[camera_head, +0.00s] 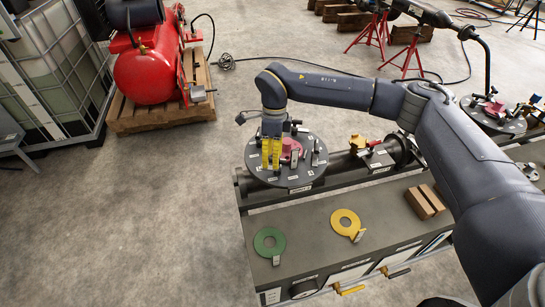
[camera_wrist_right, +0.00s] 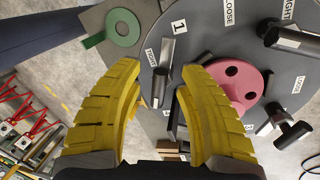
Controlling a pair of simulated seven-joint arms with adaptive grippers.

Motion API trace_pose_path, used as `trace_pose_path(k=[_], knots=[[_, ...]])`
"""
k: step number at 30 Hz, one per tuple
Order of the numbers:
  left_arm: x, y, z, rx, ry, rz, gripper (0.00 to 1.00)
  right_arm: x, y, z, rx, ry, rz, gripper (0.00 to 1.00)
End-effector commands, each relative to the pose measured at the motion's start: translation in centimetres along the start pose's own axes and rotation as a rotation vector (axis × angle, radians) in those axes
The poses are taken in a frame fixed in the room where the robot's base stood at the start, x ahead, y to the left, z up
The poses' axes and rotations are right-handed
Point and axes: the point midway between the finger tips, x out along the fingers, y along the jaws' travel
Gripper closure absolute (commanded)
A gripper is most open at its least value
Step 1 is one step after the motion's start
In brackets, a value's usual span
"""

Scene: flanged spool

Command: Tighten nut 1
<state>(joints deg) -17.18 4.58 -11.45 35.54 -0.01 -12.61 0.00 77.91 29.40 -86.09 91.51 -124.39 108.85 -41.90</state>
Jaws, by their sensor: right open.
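The round dark flange (camera_head: 312,172) stands at the end of the spool in the head view, with a pink piece (camera_head: 291,148) and several levered nuts on its face. In the right wrist view, nut 1 (camera_wrist_right: 160,86) is a dark cylinder with a flat grey bar, beside the label "1" (camera_wrist_right: 179,27). My right gripper (camera_head: 271,167) is over the left part of the flange. In the wrist view its yellow fingers (camera_wrist_right: 160,72) are open, one on each side of nut 1, with gaps visible. The pink piece (camera_wrist_right: 236,88) lies just right of the fingers. My left gripper is not in view.
A green ring (camera_head: 262,236), a yellow ring (camera_head: 341,217) and wooden blocks (camera_head: 424,202) lie on the grey bench (camera_head: 310,240). Other levered nuts (camera_wrist_right: 290,38) stand up from the flange. A second flange (camera_head: 500,127) is at the right.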

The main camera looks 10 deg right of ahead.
Motion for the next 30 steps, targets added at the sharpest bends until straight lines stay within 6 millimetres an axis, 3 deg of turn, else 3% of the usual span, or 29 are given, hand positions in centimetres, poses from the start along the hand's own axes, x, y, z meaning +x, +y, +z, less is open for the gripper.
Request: trace_pose_path(k=[1,11,30], knots=[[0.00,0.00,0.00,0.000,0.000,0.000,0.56,0.00,0.01,0.01,0.000,0.000,0.000,0.63],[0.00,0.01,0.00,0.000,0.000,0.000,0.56,-0.01,0.01,0.01,0.000,0.000,0.000,1.00],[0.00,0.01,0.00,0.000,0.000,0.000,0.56,0.11,-0.08,-0.06,0.063,-0.012,0.002,1.00]])
